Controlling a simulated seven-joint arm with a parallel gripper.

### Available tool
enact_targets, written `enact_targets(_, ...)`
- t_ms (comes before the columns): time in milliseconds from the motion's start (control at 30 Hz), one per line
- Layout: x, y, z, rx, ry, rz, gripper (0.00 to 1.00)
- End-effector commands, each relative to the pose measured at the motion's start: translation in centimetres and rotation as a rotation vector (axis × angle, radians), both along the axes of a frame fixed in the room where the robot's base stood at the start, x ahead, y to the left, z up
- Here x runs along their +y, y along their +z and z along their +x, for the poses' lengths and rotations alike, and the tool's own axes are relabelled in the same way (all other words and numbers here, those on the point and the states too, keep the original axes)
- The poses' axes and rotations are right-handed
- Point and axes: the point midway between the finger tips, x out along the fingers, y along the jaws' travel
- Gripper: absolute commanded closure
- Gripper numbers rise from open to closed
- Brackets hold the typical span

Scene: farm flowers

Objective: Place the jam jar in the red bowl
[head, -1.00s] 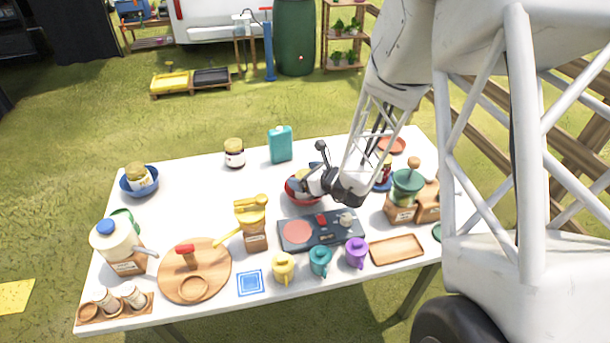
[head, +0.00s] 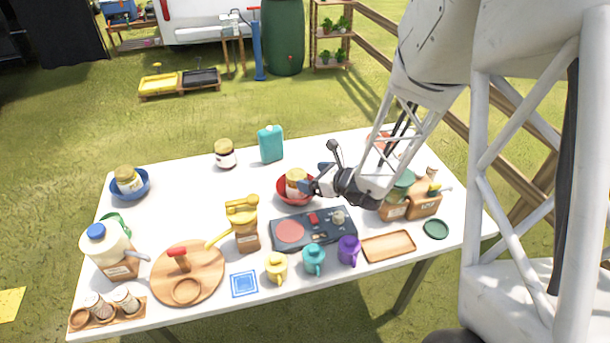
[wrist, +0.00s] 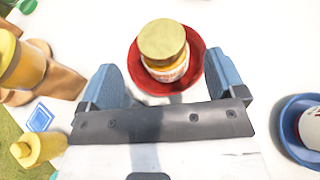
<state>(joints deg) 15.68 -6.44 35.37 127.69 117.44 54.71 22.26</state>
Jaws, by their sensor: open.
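A jam jar with a gold lid (head: 296,182) stands in the red bowl (head: 290,200) near the middle of the table. In the wrist view the jar (wrist: 164,48) sits upright inside the red bowl (wrist: 196,72). My gripper (head: 318,182) is open just to the right of the bowl in the head view. In the wrist view its two blue fingers (wrist: 164,80) are spread wide on either side of the bowl, with nothing between them touching. Another gold-lidded jar (head: 126,178) sits in a blue bowl (head: 140,194) at the far left.
A teal canister (head: 270,144) stands behind the bowl. A dark hob-like board (head: 330,238) lies in front, with yellow, teal and purple mugs before it. Brown canisters (head: 422,203) stand at right. A second blue bowl (wrist: 287,118) is at the wrist view's right.

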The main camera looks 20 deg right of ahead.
Motion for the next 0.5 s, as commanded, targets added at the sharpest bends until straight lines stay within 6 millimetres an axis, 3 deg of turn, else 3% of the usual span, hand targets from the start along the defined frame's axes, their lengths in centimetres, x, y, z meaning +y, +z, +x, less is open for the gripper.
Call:
enact_targets(200,-1.5,1.0,-2.0,0.000,-0.002,-0.001,0.11)
enact_targets(500,-2.5,1.7,-3.3,-0.001,-0.001,-0.001,0.11)
